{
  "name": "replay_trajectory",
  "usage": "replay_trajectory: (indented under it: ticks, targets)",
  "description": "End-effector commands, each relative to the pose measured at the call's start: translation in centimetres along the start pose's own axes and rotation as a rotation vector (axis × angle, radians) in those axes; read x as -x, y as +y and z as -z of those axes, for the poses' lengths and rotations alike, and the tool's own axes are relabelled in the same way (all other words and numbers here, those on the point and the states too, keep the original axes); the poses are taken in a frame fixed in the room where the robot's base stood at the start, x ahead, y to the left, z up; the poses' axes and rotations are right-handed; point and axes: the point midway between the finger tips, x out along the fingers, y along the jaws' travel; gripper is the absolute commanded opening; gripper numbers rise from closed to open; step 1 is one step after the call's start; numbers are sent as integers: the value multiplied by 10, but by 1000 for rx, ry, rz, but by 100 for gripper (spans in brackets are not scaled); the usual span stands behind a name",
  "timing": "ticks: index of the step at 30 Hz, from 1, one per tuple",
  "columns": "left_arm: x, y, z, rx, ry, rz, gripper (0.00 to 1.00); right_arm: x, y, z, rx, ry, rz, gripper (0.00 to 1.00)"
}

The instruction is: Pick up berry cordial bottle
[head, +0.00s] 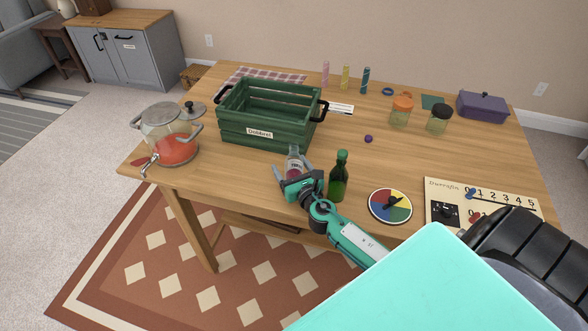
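A small clear bottle with dark reddish contents and a pale label (294,163) stands near the front edge of the wooden table, in front of the green crate; it looks like the berry cordial bottle. My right gripper (293,172) reaches in from the lower right. Its fingers are spread, one on each side of this bottle, and its lower part is hidden behind the gripper. I cannot tell whether a finger touches it. My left gripper is not in view.
A green glass bottle (338,180) stands close right of my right gripper. A green slatted crate (240,130) is behind. A glass drink dispenser (168,133) stands left; a colour wheel (390,206) and number board (468,196) lie right. The table middle (350,120) is mostly clear.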

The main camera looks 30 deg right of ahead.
Motion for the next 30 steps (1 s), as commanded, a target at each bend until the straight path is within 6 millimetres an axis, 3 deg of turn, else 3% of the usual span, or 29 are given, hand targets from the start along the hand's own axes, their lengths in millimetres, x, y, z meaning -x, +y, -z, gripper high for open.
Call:
replay_trajectory:
  ticks: [3,10,12,20,25,30]
  targets:
    - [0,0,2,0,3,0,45,0,0,0,0,0,0,72]
    - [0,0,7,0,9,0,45,0,0,0,0,0,0,27]
    - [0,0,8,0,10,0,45,0,0,0,0,-1,0,19]
    - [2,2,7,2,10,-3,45,0,0,-3,0,-1,0,19]
    - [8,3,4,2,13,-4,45,0,0,-17,0,-3,1,19]
    - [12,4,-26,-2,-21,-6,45,0,-1,-47,2,-5,0,19]
